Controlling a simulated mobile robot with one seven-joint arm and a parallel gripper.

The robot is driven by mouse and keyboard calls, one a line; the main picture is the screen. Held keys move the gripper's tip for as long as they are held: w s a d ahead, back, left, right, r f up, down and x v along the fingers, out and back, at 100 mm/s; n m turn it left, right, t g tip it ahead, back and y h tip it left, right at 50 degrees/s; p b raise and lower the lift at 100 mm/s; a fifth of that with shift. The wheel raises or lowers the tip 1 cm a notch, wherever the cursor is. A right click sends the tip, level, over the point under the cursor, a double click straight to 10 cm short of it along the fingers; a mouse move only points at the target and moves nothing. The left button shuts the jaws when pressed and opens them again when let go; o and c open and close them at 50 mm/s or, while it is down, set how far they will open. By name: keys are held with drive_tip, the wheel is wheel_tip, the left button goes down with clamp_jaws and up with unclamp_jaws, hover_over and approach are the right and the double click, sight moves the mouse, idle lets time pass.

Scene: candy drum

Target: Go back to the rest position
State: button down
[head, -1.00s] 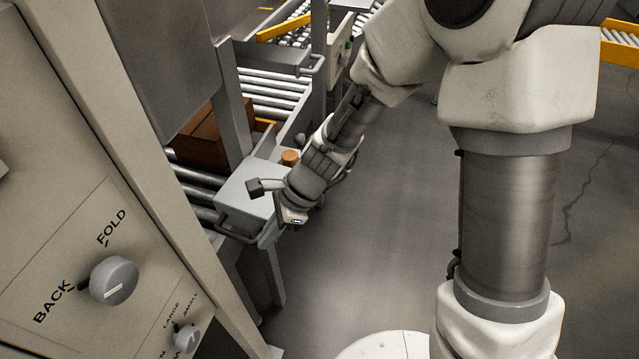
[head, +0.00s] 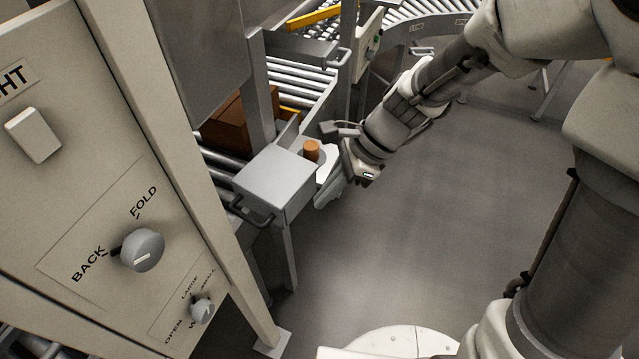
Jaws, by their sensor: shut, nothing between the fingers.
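My gripper (head: 326,192) is at the end of my arm in the head view, just right of a grey metal box (head: 275,180) with a handle. Its fingers look closed together, and I see nothing held in them. It hangs in front of the box's right side, over the floor; whether it touches the box I cannot tell. An orange-brown round knob (head: 311,150) shows just behind the gripper, near the box's back right corner.
A control panel with a FOLD/BACK knob (head: 142,250) and a smaller knob (head: 201,310) fills the left. A brown carton (head: 238,122) sits on the roller conveyor (head: 300,78) behind the grey box. The grey floor (head: 440,210) to the right is open.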

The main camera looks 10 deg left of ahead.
drive_tip(key=shift+d+r, duration=0.1)
drive_tip(key=s+d+r+n+t+h, duration=0.3)
drive_tip(key=s+d+r+n, duration=0.1)
drive_tip(key=d+r+n, duration=0.3)
drive_tip(key=s+d+r+n+t+h, duration=0.2)
drive_tip(key=s+d+r+n+t, duration=0.2)
drive_tip(key=d+r+n, duration=0.3)
drive_tip(key=d, duration=0.5)
drive_tip(key=shift+r+n+t+h+b, duration=0.15)
drive_tip(key=shift+n+t+h+b, duration=0.15)
drive_tip(key=shift+h+b, duration=0.1)
